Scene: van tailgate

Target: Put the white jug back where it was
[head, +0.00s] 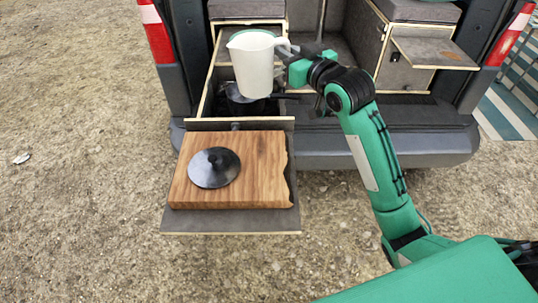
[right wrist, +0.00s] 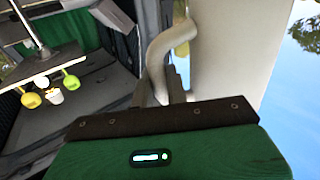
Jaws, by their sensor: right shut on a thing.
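The white jug (head: 254,66) is held up in the air over the open drawer at the back of the van. It looks upright, with its spout to the left and its handle to the right. My right gripper (head: 291,60) is shut on the jug's handle. In the right wrist view the handle (right wrist: 158,60) runs down between the fingers (right wrist: 165,92), and the jug's pale wall (right wrist: 232,50) fills the upper right. My left gripper is not in view.
A dark pot (head: 240,101) sits in the drawer below the jug. A wooden board (head: 270,165) with a black lid (head: 214,168) lies on the pulled-out shelf (head: 230,221) in front. A fold-out flap (head: 436,53) is at right.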

